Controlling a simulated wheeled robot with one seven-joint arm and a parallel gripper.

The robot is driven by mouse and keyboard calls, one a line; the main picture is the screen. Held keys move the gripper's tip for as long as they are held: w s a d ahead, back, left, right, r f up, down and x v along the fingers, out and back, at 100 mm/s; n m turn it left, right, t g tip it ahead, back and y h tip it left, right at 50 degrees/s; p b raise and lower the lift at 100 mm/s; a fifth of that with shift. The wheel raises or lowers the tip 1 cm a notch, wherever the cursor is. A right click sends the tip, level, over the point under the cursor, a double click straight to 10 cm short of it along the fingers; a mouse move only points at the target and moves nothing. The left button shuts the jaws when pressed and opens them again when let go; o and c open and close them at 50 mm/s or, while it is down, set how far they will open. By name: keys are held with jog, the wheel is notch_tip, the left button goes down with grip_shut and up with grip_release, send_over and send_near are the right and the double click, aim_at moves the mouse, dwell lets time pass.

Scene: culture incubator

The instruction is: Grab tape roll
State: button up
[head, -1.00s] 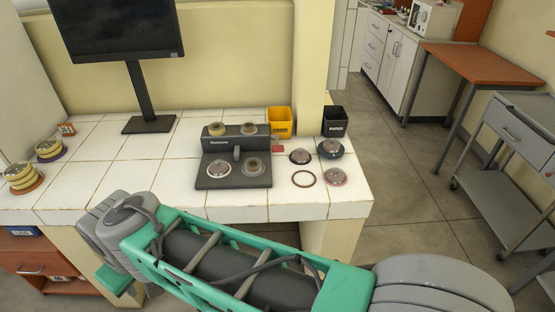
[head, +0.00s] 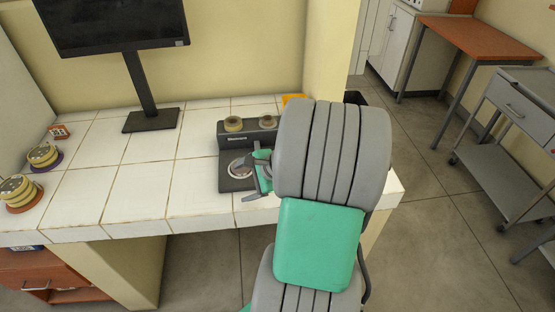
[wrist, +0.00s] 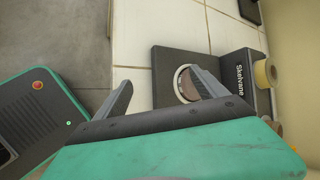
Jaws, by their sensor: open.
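A tan tape roll (head: 233,124) sits on top of the back part of a dark device (head: 233,182) on the tiled counter. A second, similar roll (head: 267,122) is to its right. A tan roll (wrist: 265,73) also shows at the right of the wrist view, beyond the fingers. My gripper (head: 252,179) is open over the device's front plate; its fingers (wrist: 160,77) are apart with nothing held between them. A round dish (head: 240,168) lies on the plate, partly hidden by my gripper. In the wrist view, the right finger overlaps this dish (wrist: 185,84).
Stacks of yellow-edged dishes (head: 42,156) stand at the left. The counter (head: 135,190) between them and the device is clear. My arm hides the counter's right part.

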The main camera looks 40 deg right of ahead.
jog(key=d+m+t, duration=0.1)
jog(key=d+m, duration=0.2)
jog(key=s+d+m+t+h, duration=0.1)
jog(key=d+m, duration=0.2)
jog(key=s+d+m+t, duration=0.1)
jog(key=d+m, duration=0.2)
jog(key=shift+s+d+m+t, duration=0.25)
jog(key=shift+d+m+t, duration=0.05)
jog(key=shift+d, duration=0.1)
jog(key=d+m, duration=0.1)
jog(key=s+d+m+t+h, duration=0.1)
jog(key=d+m, duration=0.1)
jog(key=s+d+m+h, duration=0.1)
jog(key=shift+s+d+r+m+t+p, duration=0.2)
jog(key=shift+d+m+t+p, duration=0.1)
jog(key=shift+t+p, duration=0.1)
jog(key=shift+d+m, duration=0.25)
jog(key=shift+m, duration=0.15)
jog(key=x, duration=0.5)
jog(key=p+x, duration=0.1)
jog(key=x, duration=0.1)
jog(key=shift+w+a, duration=0.25)
jog(key=shift+w, duration=0.1)
jog(key=shift+c, duration=0.3)
jog(key=c, duration=1.4)
